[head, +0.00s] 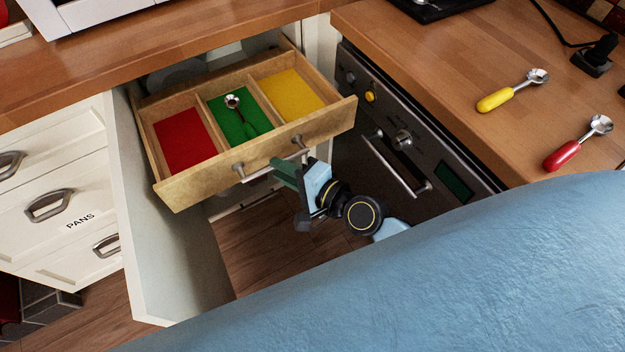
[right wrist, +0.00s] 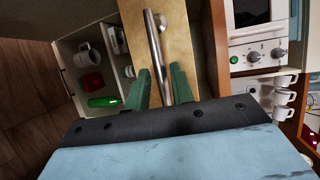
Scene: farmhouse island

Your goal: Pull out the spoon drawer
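The wooden spoon drawer (head: 190,186) stands pulled out from under the worktop in the head view. It has red, green and yellow lined compartments, and a green-handled spoon (head: 240,113) lies in the green one. Its metal bar handle (head: 258,175) runs across the front. My right gripper (head: 285,170) is at the handle. In the right wrist view the handle (right wrist: 158,42) passes between the green fingers (right wrist: 160,80), closer to the right finger, with a gap beside the left one. The fingers look apart. My left gripper is not in view.
An open white cabinet door (head: 160,230) stands left of the drawer. An oven (head: 400,140) is to the right. A yellow-handled spoon (head: 512,91) and a red-handled spoon (head: 577,143) lie on the right worktop (head: 440,60). White drawers (head: 55,190) are at the left.

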